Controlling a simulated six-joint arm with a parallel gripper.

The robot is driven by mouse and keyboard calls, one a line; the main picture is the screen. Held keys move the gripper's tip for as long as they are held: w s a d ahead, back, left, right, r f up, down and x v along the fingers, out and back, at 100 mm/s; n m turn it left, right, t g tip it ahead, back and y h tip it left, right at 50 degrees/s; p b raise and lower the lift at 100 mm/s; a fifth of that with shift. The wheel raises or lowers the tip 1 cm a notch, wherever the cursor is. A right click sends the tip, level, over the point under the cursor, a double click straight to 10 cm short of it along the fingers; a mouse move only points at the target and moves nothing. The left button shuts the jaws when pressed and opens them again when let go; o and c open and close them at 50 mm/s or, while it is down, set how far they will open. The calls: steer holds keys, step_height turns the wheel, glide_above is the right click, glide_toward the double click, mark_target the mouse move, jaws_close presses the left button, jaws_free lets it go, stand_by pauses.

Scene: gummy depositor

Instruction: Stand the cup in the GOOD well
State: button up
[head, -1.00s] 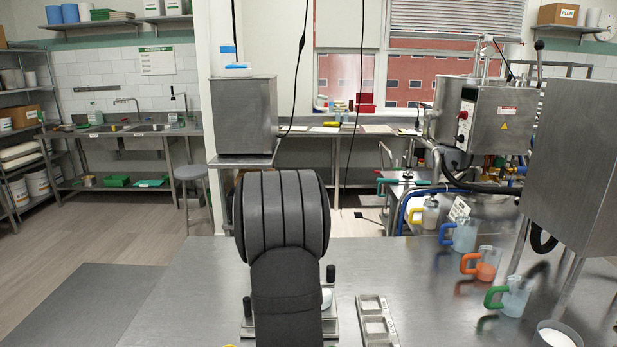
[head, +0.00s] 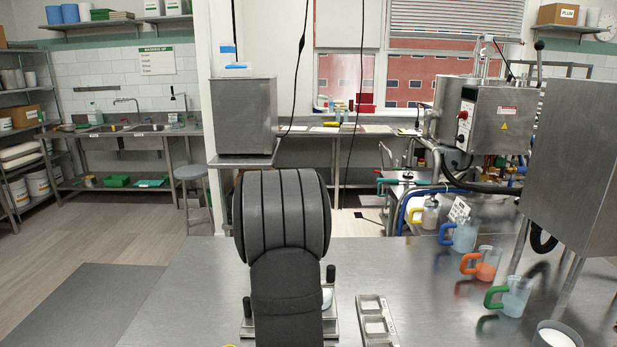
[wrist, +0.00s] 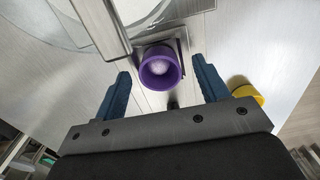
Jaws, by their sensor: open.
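A purple cup (wrist: 160,70) shows in the wrist view, seen from above with its open mouth toward the camera and something pale inside. My gripper (wrist: 160,75) is open, with one blue finger on each side of the cup and a gap to each. The cup stands beside a metal edge, on or by a small metal plate; I cannot tell which. In the head view my arm hides the cup and the gripper. A metal tray with square wells (head: 365,301) lies right of my arm; its labels are too small to read.
A yellow cup-like thing (wrist: 246,92) stands right of the gripper in the wrist view. Handled jugs, green (head: 512,298), orange (head: 484,265) and blue (head: 462,236), line the table's right side. A white-filled container (head: 556,337) is at front right. The table's left part is clear.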

steer(key=c, duration=1.3)
steer(key=shift+r, duration=3.7)
